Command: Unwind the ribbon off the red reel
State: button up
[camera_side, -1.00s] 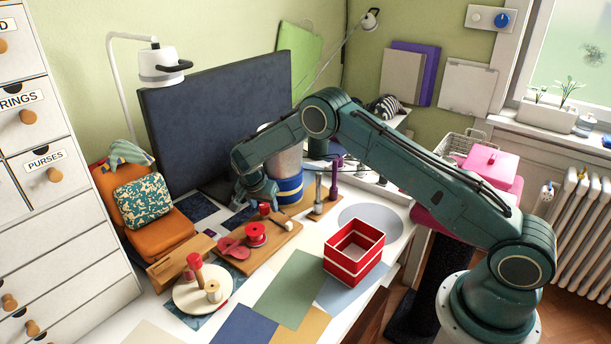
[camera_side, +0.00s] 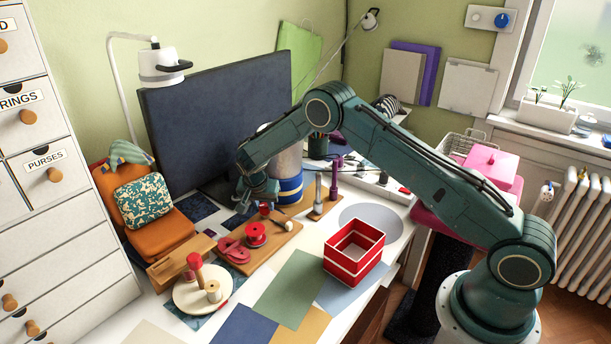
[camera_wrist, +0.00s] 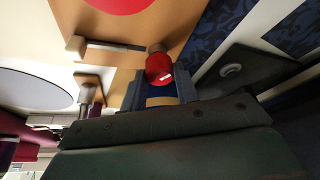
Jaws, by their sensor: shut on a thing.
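The red reel (camera_side: 256,233) stands on a wooden board (camera_side: 282,238) on the table. Its top shows as a red disc at the upper edge of the wrist view (camera_wrist: 120,4). Loose pinkish-red ribbon (camera_side: 233,250) lies in loops on the board, left of the reel. My gripper (camera_side: 261,203) is just behind the reel, pointing down. It is shut on a small red knob (camera_wrist: 160,68), seen between the fingers in the wrist view. A grey bar (camera_wrist: 112,45) runs beside the knob. My fingers partly hide the knob in the side view.
A red open box (camera_side: 355,252) stands to the right. A round cream base (camera_side: 190,297) with a red-topped post and a spool is in front. A blue-banded canister (camera_side: 290,188) and a small post stand close behind my gripper. An orange case (camera_side: 157,228) lies left.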

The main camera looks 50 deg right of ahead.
jog(key=n, duration=0.2)
jog(key=n+t+y, duration=0.1)
jog(key=n, duration=0.2)
jog(key=shift+s+d+t, duration=0.15)
jog(key=shift+t, duration=0.15)
jog(key=n+y, duration=0.1)
jog(key=n, duration=0.3)
jog(key=shift+d+n+t+y, duration=0.1)
jog(key=shift+n+t+y, duration=0.2)
jog(key=shift+n+y, duration=0.1)
jog(key=n+y, duration=0.1)
jog(key=n, duration=0.3)
jog(key=shift+d+y, duration=0.15)
jog(key=shift+y, duration=0.25)
jog(key=n, duration=0.2)
jog(key=n+y, duration=0.1)
jog(key=n, duration=0.2)
jog(key=shift+y, duration=0.3)
jog(key=o, duration=1)
jog(key=shift+m, duration=0.3)
